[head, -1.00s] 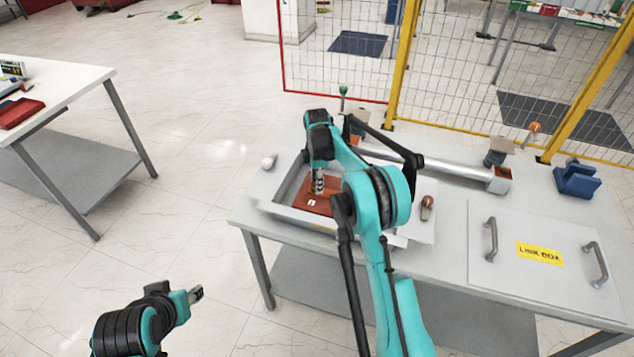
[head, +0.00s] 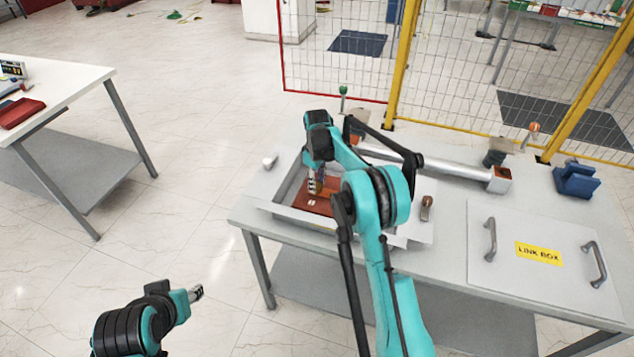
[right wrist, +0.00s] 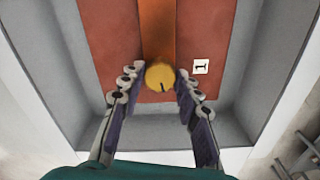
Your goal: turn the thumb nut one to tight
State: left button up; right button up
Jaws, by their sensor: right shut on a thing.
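Thumb nut one is a round brass-yellow knob (right wrist: 159,76) with a dark mark near its lower edge. It sits on an orange-brown strip over a red-brown board (right wrist: 108,45), beside a white label reading 1 (right wrist: 201,66). My right gripper (right wrist: 157,82) has a finger on each side of the knob and is shut on it. In the head view, my right gripper (head: 315,188) points down into the open box over the red-brown board (head: 322,206); the knob is hidden there. My left gripper (head: 196,293) is away from the table at lower left, its jaw gap unclear.
Grey box walls (right wrist: 285,85) surround the board closely. A yellow-framed mesh fence stands behind.

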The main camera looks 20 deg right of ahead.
jog(key=m, duration=0.4)
jog(key=shift+m, duration=0.3)
jog(key=m, duration=1.4)
jog(key=shift+m, duration=0.3)
jog(key=o, duration=1.2)
jog(key=shift+c, duration=0.2)
jog(key=shift+r, duration=0.1)
notch_tip(320, 180, up, 12)
